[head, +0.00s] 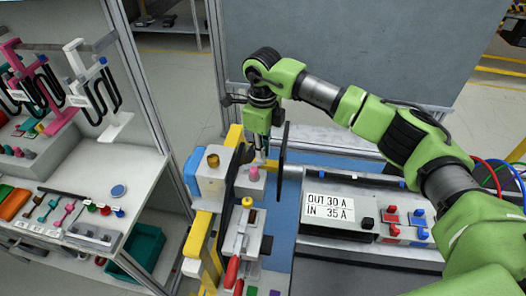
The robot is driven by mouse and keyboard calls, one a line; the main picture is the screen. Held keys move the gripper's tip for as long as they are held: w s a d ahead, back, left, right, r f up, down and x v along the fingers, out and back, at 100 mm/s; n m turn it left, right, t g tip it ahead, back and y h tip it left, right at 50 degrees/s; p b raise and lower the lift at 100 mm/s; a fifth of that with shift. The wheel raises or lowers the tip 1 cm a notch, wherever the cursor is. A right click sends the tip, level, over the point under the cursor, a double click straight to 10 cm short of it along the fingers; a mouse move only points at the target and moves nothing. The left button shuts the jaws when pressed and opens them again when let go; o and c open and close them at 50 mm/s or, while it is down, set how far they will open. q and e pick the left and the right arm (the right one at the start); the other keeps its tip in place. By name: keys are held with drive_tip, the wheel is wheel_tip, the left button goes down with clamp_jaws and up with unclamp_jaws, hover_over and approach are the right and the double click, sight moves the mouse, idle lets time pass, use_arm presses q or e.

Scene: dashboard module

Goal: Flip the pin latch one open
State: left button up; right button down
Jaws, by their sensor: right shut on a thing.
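My right gripper (261,157) reaches down from the green arm over the dashboard module, at the upper middle of the head view. Its fingers are shut on a small part beside the pink knob (254,174), which I take to be pin latch one. The part is mostly hidden by the fingers and too small to tell how far it is turned. A grey block (212,178) with a brown knob (212,160) stands just left of the gripper. My left gripper is not in view.
A labelled panel (330,207) with red and blue switches stands to the right. A yellow knob (247,202) and red handles (232,271) are below the gripper. A dark upright plate (283,150) stands close right of it. A shelf (120,165) with tools fills the left.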

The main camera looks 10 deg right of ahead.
drive_tip(key=w+n+b, duration=0.1)
drive_tip(key=n+b, duration=0.1)
drive_tip(key=w+n+b, duration=0.1)
drive_tip(key=n+b, duration=0.1)
drive_tip(key=b, duration=0.1)
drive_tip(key=shift+a+r, duration=0.1)
drive_tip(key=shift+a, duration=0.2)
drive_tip(key=c, duration=2.1)
unclamp_jaws()
